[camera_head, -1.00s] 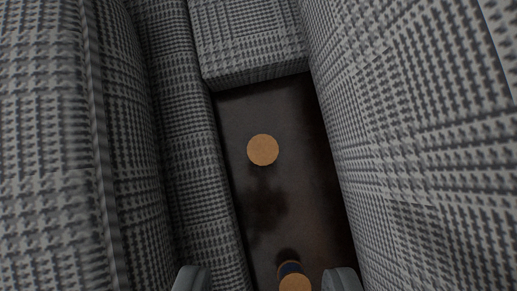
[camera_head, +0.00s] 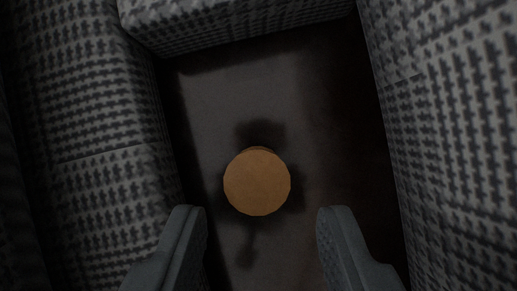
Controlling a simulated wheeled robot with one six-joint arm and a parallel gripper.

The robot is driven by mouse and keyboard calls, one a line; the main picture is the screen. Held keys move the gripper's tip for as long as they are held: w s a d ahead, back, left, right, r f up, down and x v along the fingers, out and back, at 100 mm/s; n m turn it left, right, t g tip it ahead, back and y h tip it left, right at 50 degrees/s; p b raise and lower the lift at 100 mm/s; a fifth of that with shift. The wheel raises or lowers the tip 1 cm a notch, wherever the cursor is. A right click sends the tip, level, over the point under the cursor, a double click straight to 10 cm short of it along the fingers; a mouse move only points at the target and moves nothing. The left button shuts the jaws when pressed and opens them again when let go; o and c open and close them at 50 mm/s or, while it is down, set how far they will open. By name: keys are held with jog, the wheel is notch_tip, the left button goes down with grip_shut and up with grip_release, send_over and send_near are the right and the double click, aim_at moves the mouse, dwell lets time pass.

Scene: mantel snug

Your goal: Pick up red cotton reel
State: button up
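One reel (camera_head: 257,182) stands on the dark floor between the grey patterned seats. I see its round tan top end, with a sliver of the lower tan flange behind it. The top hides its middle, so I cannot tell whether it is red. My gripper (camera_head: 262,212) is open, one finger on each side of the picture's lower half. The reel's top lies between and slightly ahead of the fingertips, with gaps on both sides. Nothing is held.
A patterned upholstered side (camera_head: 90,130) rises close on the left and another (camera_head: 455,120) on the right. A cushioned block (camera_head: 230,25) closes the far end. The dark floor (camera_head: 225,95) beyond the reel is clear.

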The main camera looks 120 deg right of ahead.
aim_at(259, 184)
jog(key=x, duration=0.5)
jog(key=shift+a, duration=0.1)
jog(key=c, duration=0.7)
jog(key=shift+r, duration=0.1)
